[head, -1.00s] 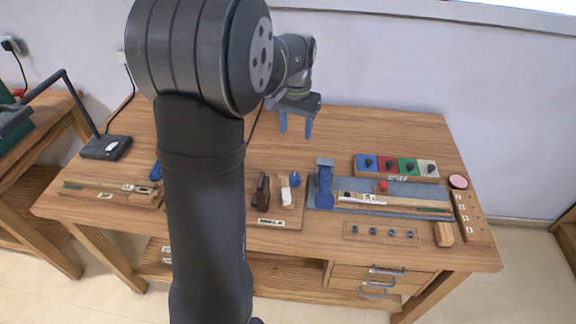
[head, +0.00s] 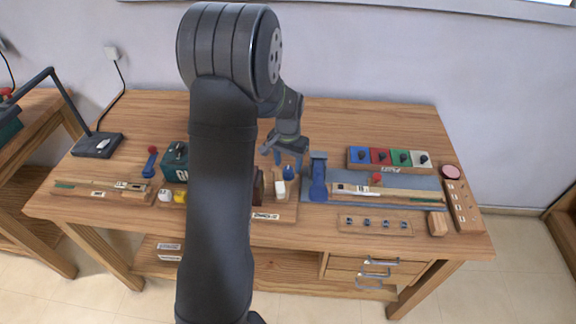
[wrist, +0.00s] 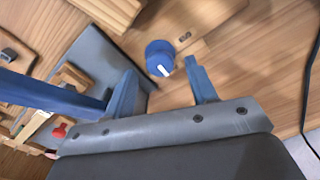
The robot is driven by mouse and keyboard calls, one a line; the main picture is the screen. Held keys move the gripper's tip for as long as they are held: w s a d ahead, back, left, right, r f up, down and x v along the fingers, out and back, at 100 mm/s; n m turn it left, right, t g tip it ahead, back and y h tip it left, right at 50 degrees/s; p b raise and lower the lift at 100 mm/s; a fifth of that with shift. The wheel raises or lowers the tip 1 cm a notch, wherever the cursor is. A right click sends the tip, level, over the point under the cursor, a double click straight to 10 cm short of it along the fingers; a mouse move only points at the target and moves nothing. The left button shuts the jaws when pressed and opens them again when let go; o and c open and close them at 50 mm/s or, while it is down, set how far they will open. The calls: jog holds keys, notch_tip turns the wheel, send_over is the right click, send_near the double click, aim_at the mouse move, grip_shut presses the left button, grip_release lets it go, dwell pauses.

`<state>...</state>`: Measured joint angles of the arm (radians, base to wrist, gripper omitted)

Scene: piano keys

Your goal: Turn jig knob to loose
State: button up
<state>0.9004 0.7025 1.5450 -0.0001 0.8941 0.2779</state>
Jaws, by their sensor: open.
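The jig knob (wrist: 160,57) is round and blue with a white pointer line, on a wooden jig board (wrist: 205,25). In the wrist view it lies between and just beyond the two blue fingertips of my gripper (wrist: 160,72), which is open and empty. Its pointer slants toward the lower right of that picture. Whether the fingers touch the knob cannot be told.
Coloured switch panels (head: 390,158) are farther right. The back of the table (head: 350,118) is clear.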

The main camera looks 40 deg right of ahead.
jog(key=shift+f, duration=0.9)
jog(key=shift+c, duration=0.4)
jog(key=c, duration=0.9)
